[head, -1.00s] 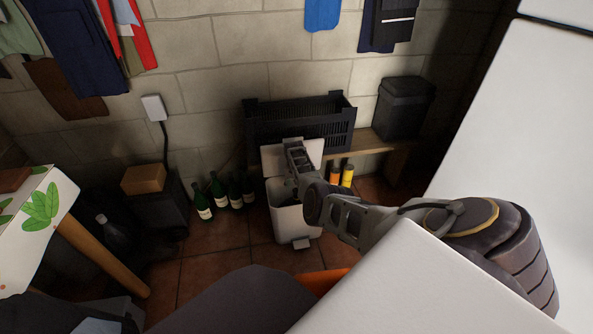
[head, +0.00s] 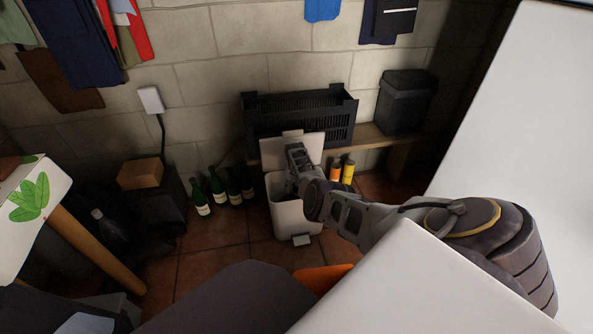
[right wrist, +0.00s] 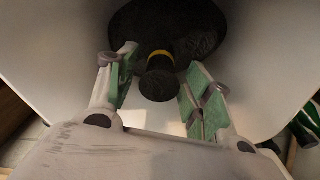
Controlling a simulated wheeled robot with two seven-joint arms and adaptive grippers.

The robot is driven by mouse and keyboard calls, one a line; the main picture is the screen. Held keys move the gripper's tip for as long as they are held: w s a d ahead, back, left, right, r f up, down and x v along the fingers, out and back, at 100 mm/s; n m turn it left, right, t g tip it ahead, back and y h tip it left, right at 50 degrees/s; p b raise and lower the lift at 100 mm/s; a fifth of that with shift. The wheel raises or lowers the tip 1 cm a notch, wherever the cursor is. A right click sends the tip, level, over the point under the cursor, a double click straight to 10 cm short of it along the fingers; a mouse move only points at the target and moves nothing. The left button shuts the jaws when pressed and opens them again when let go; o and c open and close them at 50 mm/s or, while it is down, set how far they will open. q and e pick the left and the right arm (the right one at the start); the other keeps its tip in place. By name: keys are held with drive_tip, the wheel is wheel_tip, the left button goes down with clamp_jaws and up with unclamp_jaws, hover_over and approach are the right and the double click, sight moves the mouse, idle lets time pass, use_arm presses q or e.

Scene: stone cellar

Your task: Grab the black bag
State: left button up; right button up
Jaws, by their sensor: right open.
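The black bag (right wrist: 166,28) lies inside a white pedal bin, seen in the right wrist view. Its gathered neck (right wrist: 158,85) has a yellow band and points toward my right gripper. The right gripper (right wrist: 155,88) is open, with one green-padded finger on each side of the neck; whether the pads touch it I cannot tell. In the head view the white bin (head: 295,218) stands on the tiled floor with its lid up, and my right gripper (head: 297,160) reaches over its opening. The bag is mostly hidden there by the arm. My left gripper is not in view.
A black crate (head: 300,120) and a dark lidded box (head: 404,103) stand on a low wooden bench behind the bin. Several green bottles (head: 219,190) stand left of it. A large white surface (head: 420,285) fills the lower right.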

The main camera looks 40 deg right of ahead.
drive_tip(key=shift+d+f, duration=0.1)
drive_tip(key=shift+f, duration=0.3)
drive_tip(key=shift+c, duration=0.3)
clamp_jaws()
idle(0.3)
drive_tip(key=shift+w+r, duration=0.1)
